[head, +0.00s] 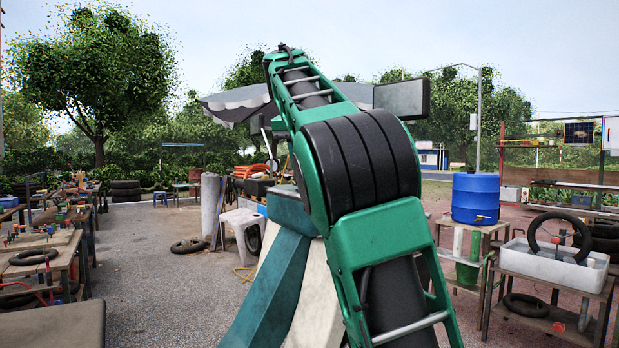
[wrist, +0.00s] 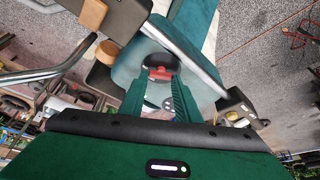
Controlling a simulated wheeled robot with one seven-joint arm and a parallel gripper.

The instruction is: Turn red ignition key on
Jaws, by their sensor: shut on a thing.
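In the wrist view, the red ignition key (wrist: 160,73) sits between the tips of my gripper's two green fingers. My gripper (wrist: 158,84) is shut on it. A dark rounded part (wrist: 160,61) lies right behind the key, against a pale teal surface (wrist: 128,66). The fingers partly hide the key, and I cannot tell how far it is turned. In the head view my green arm fills the middle; the key and gripper are hidden there.
In the head view a blue barrel (head: 475,198) and a white tub (head: 552,264) with a tire stand on tables at right. Cluttered workbenches (head: 45,245) are at left. A white stool (head: 240,222) stands on open gravel. A metal tube (wrist: 48,73) runs left of my gripper.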

